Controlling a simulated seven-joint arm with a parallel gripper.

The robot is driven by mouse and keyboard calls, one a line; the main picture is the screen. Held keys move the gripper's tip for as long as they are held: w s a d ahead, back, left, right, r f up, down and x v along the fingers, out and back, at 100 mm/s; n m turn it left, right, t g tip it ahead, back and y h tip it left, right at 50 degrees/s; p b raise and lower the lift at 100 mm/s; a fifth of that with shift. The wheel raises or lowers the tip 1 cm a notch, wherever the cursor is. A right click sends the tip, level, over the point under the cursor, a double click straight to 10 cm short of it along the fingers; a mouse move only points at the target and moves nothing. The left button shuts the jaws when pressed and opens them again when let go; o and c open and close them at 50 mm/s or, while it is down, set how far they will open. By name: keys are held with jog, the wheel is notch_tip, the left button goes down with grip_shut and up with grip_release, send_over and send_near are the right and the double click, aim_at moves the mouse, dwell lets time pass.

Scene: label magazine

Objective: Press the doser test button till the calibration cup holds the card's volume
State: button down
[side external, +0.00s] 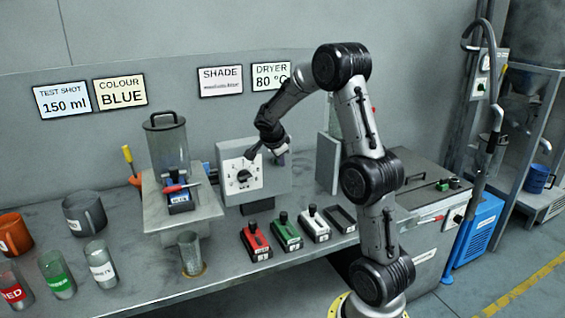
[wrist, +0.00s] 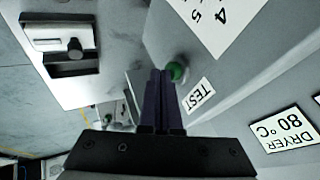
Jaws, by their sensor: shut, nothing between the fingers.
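The test shot card (side external: 62,99) on the back wall reads 150 ml. A clear calibration cup (side external: 190,253) stands upright on a round brass-coloured base at the bench front, below the doser with its clear hopper (side external: 167,148). I cannot make out any level in it. The grey control box (side external: 265,181) has a white dial face. In the wrist view a green button (wrist: 177,71) sits beside a TEST label (wrist: 199,96). My gripper (wrist: 160,73) is shut and empty, its tips right beside the button; I cannot tell whether they touch. In the side view my gripper (side external: 252,153) hides the button.
Red (side external: 256,242), green (side external: 286,232) and white (side external: 315,225) slide pieces stand in front of the control box. Labelled clear cups, such as the green one (side external: 57,275), and mugs fill the left bench. A dryer card (side external: 271,77) hangs behind my arm.

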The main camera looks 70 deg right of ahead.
jog(key=shift+w+d, duration=0.1)
jog(key=shift+w+d, duration=0.7)
jog(key=s+a+r, duration=0.4)
jog(key=a+r, duration=0.4)
jog(key=a, duration=0.1)
dwell(0.5)
jog(key=shift+a+r, duration=0.1)
jog(key=shift+a, duration=0.05)
